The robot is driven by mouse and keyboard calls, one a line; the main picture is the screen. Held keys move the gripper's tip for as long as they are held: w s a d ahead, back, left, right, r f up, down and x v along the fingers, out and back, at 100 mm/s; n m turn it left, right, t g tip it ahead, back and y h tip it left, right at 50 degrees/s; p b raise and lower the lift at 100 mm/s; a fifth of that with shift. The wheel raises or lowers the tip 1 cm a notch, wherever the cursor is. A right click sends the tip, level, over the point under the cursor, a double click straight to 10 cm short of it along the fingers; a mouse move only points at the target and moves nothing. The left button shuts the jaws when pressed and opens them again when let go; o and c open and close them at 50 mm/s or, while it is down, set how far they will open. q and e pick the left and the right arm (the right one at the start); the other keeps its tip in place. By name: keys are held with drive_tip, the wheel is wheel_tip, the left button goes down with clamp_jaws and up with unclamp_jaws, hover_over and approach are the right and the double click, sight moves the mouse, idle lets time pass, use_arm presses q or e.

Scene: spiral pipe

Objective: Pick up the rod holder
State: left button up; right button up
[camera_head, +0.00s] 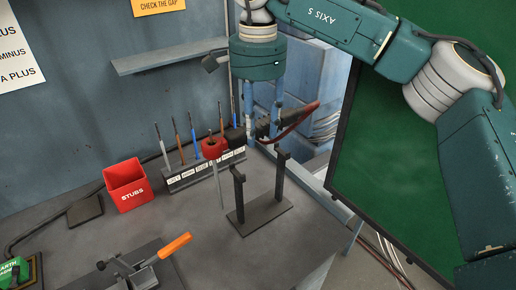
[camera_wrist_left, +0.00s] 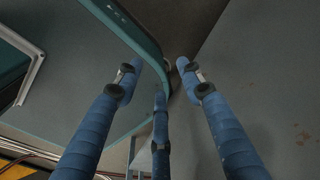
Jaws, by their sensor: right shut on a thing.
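The rod holder has a red round head (camera_head: 213,148), a black handle (camera_head: 235,134) and a dark red cable end at right. A thin grey rod points down from its head. My right gripper (camera_head: 262,132), pointing down, is shut on the handle. The holder is above the black two-post stand (camera_head: 260,212) on the bench; the posts look empty, and whether it touches them I cannot tell. My left gripper (camera_wrist_left: 158,72) is open, with nothing between its blue fingers in the left wrist view. It is not in the head view.
Behind the holder stands a labelled rack (camera_head: 190,178) with several coloured rods. A red STUBS bin (camera_head: 127,186) is left of it. An orange-handled clamp (camera_head: 150,262) lies at the front. A green screen (camera_head: 400,160) hangs at right. The bench (camera_head: 225,255) is bare before the stand.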

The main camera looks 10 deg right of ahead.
sight(258, 126)
wheel_tip(258, 126, up, 12)
drive_tip(key=p, duration=0.1)
drive_tip(key=shift+f, duration=0.15)
idle(0.8)
